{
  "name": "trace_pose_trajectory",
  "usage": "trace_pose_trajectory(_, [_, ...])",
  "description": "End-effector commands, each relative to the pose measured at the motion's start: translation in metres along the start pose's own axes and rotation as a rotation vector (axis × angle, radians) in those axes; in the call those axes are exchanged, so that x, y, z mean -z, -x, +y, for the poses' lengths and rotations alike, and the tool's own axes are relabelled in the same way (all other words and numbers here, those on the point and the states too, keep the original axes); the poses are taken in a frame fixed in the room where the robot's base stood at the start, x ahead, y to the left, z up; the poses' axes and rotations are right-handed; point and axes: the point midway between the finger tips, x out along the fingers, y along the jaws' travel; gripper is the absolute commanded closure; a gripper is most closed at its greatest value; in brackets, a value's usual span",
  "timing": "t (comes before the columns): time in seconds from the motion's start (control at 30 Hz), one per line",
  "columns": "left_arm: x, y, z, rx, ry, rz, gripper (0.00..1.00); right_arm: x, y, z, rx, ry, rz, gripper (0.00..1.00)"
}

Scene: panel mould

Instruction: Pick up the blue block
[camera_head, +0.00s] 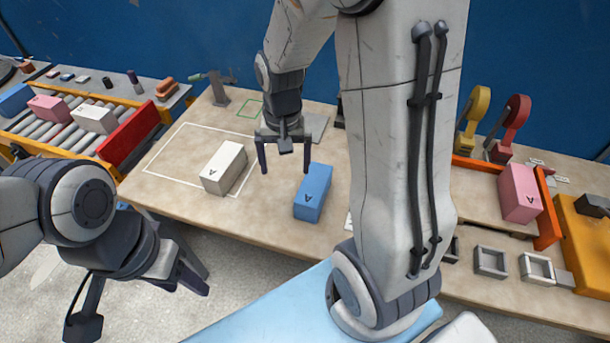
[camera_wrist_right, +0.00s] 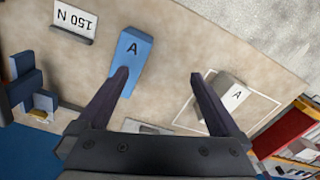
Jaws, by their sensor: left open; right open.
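My right gripper (camera_head: 285,170) is open and empty, pointing down above the bench, to the left of and behind the blue block. In the right wrist view its fingers (camera_wrist_right: 160,76) are spread with bare bench between them. My left gripper (camera_head: 140,305) is open and empty, low in front of the bench at the left.
A white block (camera_head: 224,167) stands partly in a white outlined rectangle, left of the blue block. A pink block (camera_head: 519,192) is in an orange-edged area at the right. A roller conveyor (camera_head: 60,132) with blocks and a red plate (camera_head: 129,134) is at the left. A "150 N" sign (camera_wrist_right: 73,18) stands near the blue block.

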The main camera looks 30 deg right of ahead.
Motion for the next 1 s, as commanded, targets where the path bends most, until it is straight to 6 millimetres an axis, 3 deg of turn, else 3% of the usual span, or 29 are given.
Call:
trace_pose_trajectory(0.03, [0.0, 0.002, 0.0, 0.0, 0.0, 0.0, 0.5, 0.018, -0.008, 0.019, -0.007, -0.104, -0.006, 0.0])
trace_pose_trajectory(0.1, [0.0, 0.002, 0.0, 0.0, 0.0, 0.0, 0.5, 0.035, -0.018, 0.039, -0.013, -0.212, -0.006, 0.0])
trace_pose_trajectory(0.3, [0.0, 0.003, 0.0, 0.0, 0.0, 0.0, 0.5, 0.054, -0.036, 0.067, -0.02, -0.351, -0.005, 0.0])
trace_pose_trajectory(0.5, [0.0, 0.004, 0.0, 0.0, 0.0, 0.0, 0.5, 0.054, -0.068, 0.068, -0.02, -0.353, -0.007, 0.0])
trace_pose_trajectory(0.77, [0.0, 0.007, 0.001, 0.0, 0.0, 0.0, 0.5, 0.052, -0.089, 0.067, -0.02, -0.35, -0.006, 0.0])
trace_pose_trajectory(1.0, [0.001, 0.013, 0.001, 0.0, 0.0, 0.0, 0.5, 0.047, -0.124, 0.068, -0.02, -0.35, -0.007, 0.0])
